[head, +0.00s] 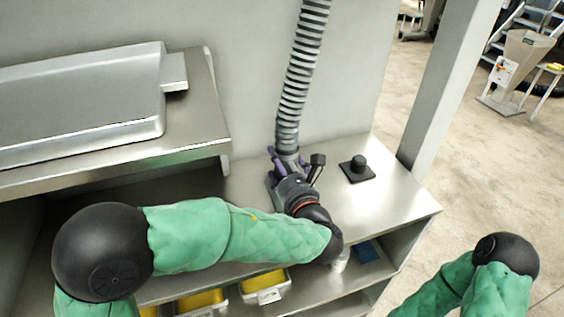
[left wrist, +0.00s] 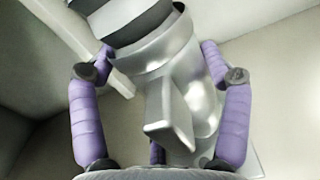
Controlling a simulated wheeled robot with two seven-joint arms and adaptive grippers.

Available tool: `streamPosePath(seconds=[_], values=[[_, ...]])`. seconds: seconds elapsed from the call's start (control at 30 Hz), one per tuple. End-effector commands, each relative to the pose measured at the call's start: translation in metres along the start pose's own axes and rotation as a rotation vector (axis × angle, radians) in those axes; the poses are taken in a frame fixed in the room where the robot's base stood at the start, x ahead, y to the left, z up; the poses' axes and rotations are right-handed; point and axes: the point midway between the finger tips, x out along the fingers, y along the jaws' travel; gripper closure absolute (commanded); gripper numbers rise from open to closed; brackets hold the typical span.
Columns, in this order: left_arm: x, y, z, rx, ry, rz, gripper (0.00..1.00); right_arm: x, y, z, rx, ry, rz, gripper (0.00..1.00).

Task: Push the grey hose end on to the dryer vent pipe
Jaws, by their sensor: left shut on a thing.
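The grey ribbed hose (head: 303,70) hangs from above, and its lower end (head: 287,142) runs down into my left gripper (head: 287,163). The purple fingers of the left gripper (left wrist: 160,100) stand on both sides of a smooth grey fitting with a flat tab (left wrist: 168,125), below the dark ribbed hose (left wrist: 140,20). The gripper is shut on the hose end. A shiny curved pipe part (left wrist: 205,90) shows behind the tab. I cannot tell whether it is the vent pipe, nor whether the hose end is on it. My right gripper is out of view.
A black knob on a square plate (head: 352,176) stands on the metal bench top (head: 405,205), right of my left gripper. A metal shelf (head: 215,130) with a large grey case (head: 80,100) is at left. Yellow bins (head: 265,281) sit below. A post (head: 450,80) rises at right.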

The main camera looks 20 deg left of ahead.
Motion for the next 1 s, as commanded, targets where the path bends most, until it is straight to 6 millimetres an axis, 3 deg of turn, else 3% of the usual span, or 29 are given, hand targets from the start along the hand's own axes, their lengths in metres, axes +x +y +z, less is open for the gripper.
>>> streamPosePath(seconds=[1.0], values=[[0.001, 0.001, 0.050, -0.012, -0.009, 0.002, 0.79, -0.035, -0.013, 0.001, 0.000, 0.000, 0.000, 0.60]])
